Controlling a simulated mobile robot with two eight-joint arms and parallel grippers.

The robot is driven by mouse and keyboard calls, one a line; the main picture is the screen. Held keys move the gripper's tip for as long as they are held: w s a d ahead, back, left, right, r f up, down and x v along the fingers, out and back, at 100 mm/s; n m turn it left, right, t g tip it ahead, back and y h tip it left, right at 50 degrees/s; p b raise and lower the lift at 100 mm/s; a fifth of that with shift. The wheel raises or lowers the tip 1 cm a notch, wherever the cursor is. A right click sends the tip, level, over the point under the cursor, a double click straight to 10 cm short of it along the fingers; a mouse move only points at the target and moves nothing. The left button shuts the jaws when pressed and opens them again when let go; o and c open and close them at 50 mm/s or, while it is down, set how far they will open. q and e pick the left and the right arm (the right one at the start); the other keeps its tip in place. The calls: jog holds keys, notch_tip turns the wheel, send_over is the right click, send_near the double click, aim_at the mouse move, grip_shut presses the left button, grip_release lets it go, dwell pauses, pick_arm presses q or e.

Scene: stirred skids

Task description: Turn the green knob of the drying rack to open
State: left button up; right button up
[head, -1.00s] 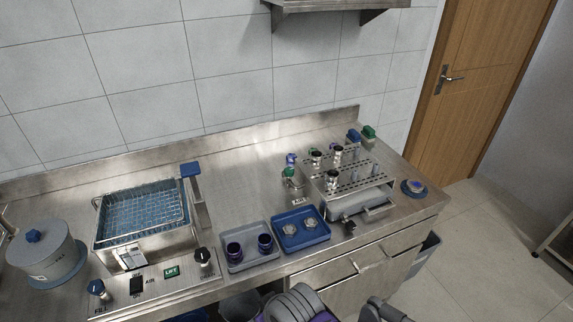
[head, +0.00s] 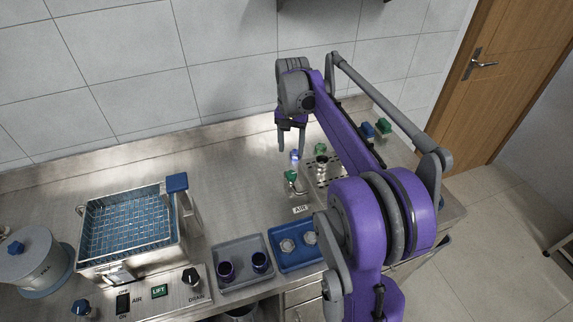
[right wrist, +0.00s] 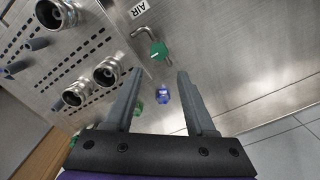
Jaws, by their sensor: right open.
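The green knob (head: 291,176) stands on the counter at the left end of the drying rack (head: 326,178), behind the AIR label. In the right wrist view the green knob (right wrist: 158,50) sits on a bent metal pipe, just beyond the gap between my fingertips. My right gripper (head: 291,152) is open and empty, pointing down above the counter behind the knob; it also shows open in the right wrist view (right wrist: 160,75). It appears apart from the knob. My right arm hides much of the rack. My left gripper is out of view.
A small blue-purple fitting (right wrist: 162,93) shows between my fingers in the right wrist view. Metal vessels (right wrist: 108,71) stand on the rack beside the left finger. A blue tray (head: 285,260) and a grey tray (head: 228,283) lie in front. The counter left of the knob is clear.

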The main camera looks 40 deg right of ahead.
aim_at(291, 174)
jog(key=f, duration=1)
jog(key=shift+s+f, duration=0.2)
jog(key=shift+s, duration=0.05)
grip_shut()
